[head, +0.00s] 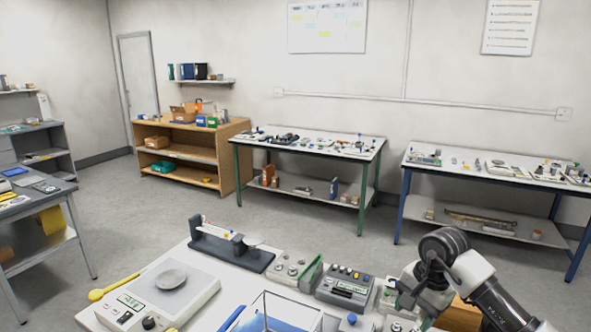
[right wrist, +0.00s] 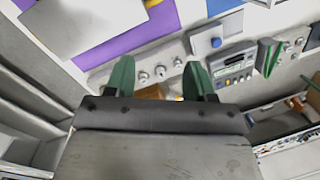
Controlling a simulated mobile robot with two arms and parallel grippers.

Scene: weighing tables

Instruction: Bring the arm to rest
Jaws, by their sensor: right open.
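My right arm comes in from the lower right of the head view. Its gripper (head: 414,308) is over the right part of the near white table (head: 212,318). In the right wrist view its two green fingers (right wrist: 158,78) stand apart with a clear gap between them. Nothing is held between them. A grey panel with several round knobs (right wrist: 160,73) shows beyond the fingertips; I cannot tell the distance to it. My left gripper is in neither view.
The near table carries a scale (head: 172,287), a dark stand (head: 232,248), a grey keypad device (head: 345,289), a clear box (head: 280,306) and a yellow spoon (head: 108,289). Two tables (head: 310,146) (head: 490,168) and a wooden shelf (head: 190,140) stand behind. Floor between is clear.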

